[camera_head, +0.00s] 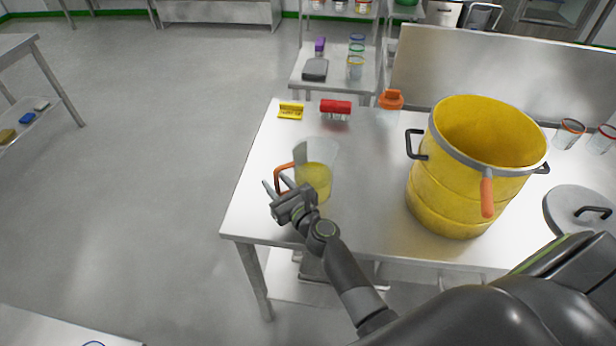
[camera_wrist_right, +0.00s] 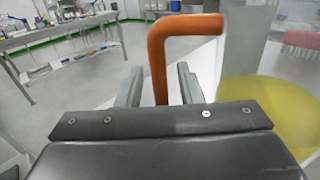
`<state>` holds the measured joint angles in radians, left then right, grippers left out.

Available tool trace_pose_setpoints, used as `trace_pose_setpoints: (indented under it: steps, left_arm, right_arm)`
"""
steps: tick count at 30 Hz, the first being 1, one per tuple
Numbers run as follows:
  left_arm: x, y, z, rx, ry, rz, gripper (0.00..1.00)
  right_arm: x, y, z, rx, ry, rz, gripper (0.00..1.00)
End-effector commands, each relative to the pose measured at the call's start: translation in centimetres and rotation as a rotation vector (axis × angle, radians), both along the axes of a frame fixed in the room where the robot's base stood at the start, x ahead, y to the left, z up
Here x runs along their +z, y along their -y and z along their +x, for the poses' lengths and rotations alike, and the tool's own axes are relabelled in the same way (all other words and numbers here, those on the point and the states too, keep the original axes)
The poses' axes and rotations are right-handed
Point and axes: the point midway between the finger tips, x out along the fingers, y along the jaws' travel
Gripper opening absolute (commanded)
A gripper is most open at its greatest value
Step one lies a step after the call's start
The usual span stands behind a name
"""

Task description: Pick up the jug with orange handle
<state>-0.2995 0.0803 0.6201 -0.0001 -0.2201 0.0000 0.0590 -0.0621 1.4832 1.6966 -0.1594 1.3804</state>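A clear jug (camera_head: 316,160) with yellow contents stands upright on the steel table, and its orange handle (camera_head: 282,176) points left. My right gripper (camera_head: 275,186) is at the handle, on the jug's left side. In the right wrist view the handle (camera_wrist_right: 158,70) rises between the two fingers of the right gripper (camera_wrist_right: 160,85). The fingers are apart, with a gap on each side of the handle. The jug's yellow contents (camera_wrist_right: 265,105) show at the right of that view. My left gripper is not in view.
A large yellow drum (camera_head: 440,190) with an orange-gripped clamp stands right of the jug. A red item (camera_head: 335,107), a yellow item (camera_head: 290,111) and an orange-capped bottle (camera_head: 390,99) sit behind it. A lid (camera_head: 575,212) lies at the right. The table left of the handle is bare.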

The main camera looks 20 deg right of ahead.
Motion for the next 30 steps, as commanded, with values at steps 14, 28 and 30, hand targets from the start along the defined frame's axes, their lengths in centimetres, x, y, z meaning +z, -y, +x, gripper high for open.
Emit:
trace_pose_setpoints:
  steps: [14, 28, 30]
  left_arm:
    - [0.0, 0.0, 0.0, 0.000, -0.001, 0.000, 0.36]
    - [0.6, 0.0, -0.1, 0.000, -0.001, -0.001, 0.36]
    - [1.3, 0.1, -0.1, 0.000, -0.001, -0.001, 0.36]
  right_arm:
    - [0.0, 0.0, -0.1, 0.000, 0.000, 0.000, 0.00]
    - [0.8, 0.0, 0.0, 0.000, 0.003, 0.000, 0.00]
    - [1.5, 0.0, 0.0, 0.000, 0.003, 0.000, 0.00]
